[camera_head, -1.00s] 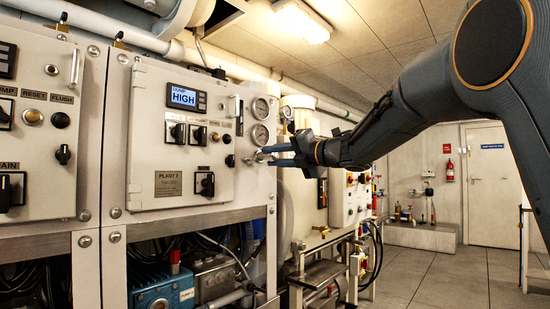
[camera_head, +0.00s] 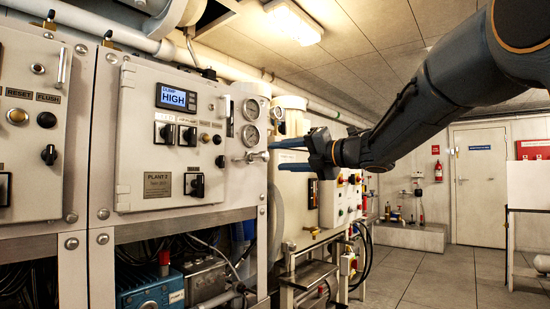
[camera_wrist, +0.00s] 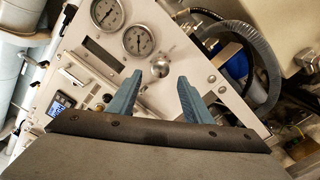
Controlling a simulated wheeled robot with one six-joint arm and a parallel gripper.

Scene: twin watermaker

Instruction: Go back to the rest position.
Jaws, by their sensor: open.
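My gripper (camera_head: 290,155) is open and empty at the end of my dark arm, in front of the right side of the Plant 2 panel (camera_head: 135,150). In the wrist view my gripper's two blue-grey fingers (camera_wrist: 157,98) stand apart with nothing between them. A round metal knob (camera_wrist: 159,68) lies beyond the fingers, apart from them. Two pressure gauges (camera_wrist: 139,40) sit above it. The panel display (camera_head: 176,97) reads "HIGH".
A control panel (camera_head: 30,130) stands at the left. A white unit with buttons (camera_head: 340,200) and hoses stands behind my gripper. The tiled floor (camera_head: 420,280) is open at the right, toward a white door (camera_head: 480,190) and a fire extinguisher (camera_head: 438,170).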

